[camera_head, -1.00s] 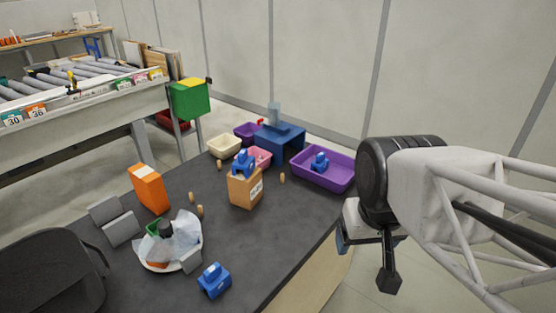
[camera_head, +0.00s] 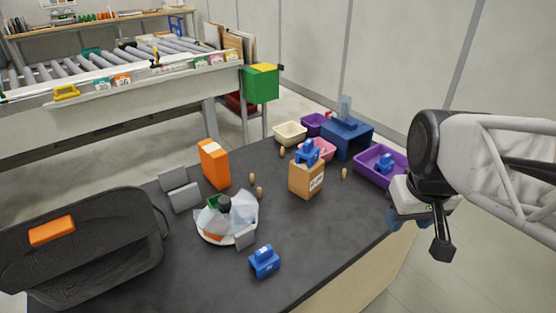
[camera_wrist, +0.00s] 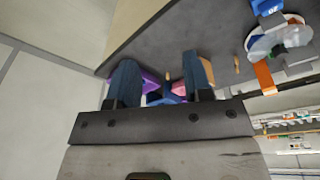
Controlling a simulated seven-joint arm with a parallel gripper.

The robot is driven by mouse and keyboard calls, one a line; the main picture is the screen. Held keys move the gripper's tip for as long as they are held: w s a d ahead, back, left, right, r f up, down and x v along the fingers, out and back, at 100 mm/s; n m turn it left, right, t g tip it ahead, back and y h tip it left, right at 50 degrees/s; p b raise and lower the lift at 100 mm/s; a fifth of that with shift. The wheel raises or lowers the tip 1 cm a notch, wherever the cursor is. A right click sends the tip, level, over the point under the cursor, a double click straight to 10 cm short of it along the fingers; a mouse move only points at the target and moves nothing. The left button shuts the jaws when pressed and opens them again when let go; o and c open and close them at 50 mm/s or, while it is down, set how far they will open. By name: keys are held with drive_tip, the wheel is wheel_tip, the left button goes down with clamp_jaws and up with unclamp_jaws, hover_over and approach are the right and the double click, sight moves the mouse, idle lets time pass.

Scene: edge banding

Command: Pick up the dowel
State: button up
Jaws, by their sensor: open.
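Several small tan wooden dowels stand on the dark table (camera_head: 320,225). Another dowel (camera_head: 282,152) is below the cream bin, and one (camera_head: 344,174) is right of the cardboard box. My gripper (camera_head: 405,218) is off the table's right edge, apart from every dowel. In the wrist view its two blue fingers (camera_wrist: 161,68) are spread with nothing between them. A dowel (camera_wrist: 237,65) shows right of the fingers there.
A cardboard box (camera_head: 306,180) with a blue block on top stands mid-table. The front right tabletop is clear.

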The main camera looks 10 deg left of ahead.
drive_tip(key=w+a+f+n, duration=0.1)
drive_tip(key=w+a+n, duration=0.45)
drive_tip(key=w, duration=0.65)
drive_tip(key=n+g, duration=0.2)
drive_tip(key=n, duration=1.2)
hover_over(260, 188)
drive_tip(key=shift+m, duration=0.25)
wheel_tip(260, 188, down, 20)
drive_tip(key=shift+f, duration=1.25)
